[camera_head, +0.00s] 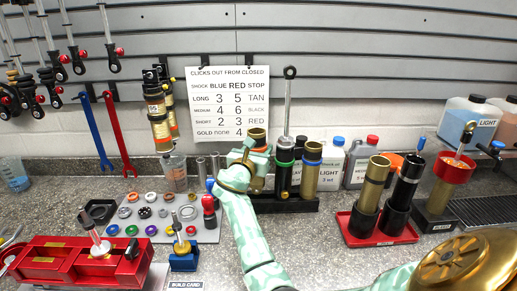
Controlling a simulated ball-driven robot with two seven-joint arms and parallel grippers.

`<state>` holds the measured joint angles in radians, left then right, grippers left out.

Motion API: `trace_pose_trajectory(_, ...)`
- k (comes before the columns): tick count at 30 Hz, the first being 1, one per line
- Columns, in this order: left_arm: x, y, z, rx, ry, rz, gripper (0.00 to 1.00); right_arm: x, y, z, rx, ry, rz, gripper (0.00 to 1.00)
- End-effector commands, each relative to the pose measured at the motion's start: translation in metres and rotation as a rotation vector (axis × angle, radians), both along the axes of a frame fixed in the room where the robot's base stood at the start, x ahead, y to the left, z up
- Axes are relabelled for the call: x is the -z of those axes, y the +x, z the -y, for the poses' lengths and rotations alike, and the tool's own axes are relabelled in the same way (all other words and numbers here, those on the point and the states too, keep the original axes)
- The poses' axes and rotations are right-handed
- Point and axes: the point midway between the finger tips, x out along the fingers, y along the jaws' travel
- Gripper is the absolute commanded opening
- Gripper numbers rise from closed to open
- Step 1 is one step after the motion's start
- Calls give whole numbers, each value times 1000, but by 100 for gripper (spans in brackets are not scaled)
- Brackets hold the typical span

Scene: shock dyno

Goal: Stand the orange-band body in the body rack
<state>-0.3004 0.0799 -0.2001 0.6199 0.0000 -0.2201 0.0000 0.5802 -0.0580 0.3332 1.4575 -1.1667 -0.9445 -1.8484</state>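A gold cylindrical body (257,134) stands upright at the left end of the black body rack (298,205). My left gripper is not in view.
A grey tray (155,232) of rings and small parts lies left of my arm. A red fixture (75,262) is at the front left. A red stand (375,230) with two bodies is on the right. Bottles (358,160) stand behind.

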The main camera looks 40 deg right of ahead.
Motion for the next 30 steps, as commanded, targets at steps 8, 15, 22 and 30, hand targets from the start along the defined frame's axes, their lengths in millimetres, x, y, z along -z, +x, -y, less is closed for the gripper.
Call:
trace_pose_trajectory(8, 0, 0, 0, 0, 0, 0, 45, -1, 0, 0, 0, -1, 2, 0)
trace_pose_trajectory(15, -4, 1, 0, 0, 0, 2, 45, -2, 0, 0, 0, -2, 1, 0)
trace_pose_trajectory(22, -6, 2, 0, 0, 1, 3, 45, -2, 0, 0, 0, -2, 3, 0)
trace_pose_trajectory(30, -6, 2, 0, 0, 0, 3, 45, -1, 0, 0, 0, -1, 2, 0)
